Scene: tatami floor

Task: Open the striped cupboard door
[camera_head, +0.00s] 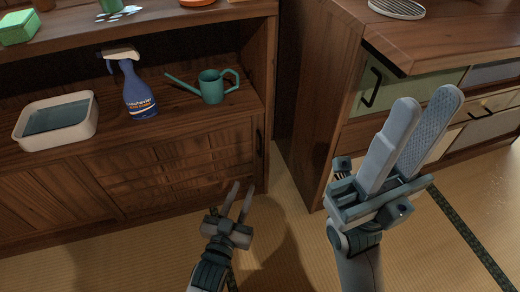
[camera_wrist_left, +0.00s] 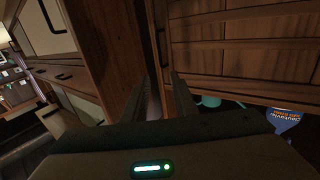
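The striped cupboard door (camera_head: 180,172) is the slatted wooden panel low in the left cabinet. It looks closed. A dark upright handle (camera_head: 259,141) is at its right edge. In the left wrist view the slatted door (camera_wrist_left: 240,60) fills the upper right, and the handle (camera_wrist_left: 161,42) shows beyond the fingertips. My left gripper (camera_head: 243,187) is open and empty, in front of and below the handle, apart from it in the head view. Its fingers also show in the left wrist view (camera_wrist_left: 165,85). My right gripper (camera_head: 425,100) is open and empty, raised before the right cabinet.
A spray bottle (camera_head: 138,90), a green watering can (camera_head: 212,87) and a pale basin (camera_head: 58,138) stand on the shelf above the door. The right cabinet (camera_head: 318,95) stands close beside, with a narrow gap between. Tatami floor (camera_head: 290,245) in front is clear.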

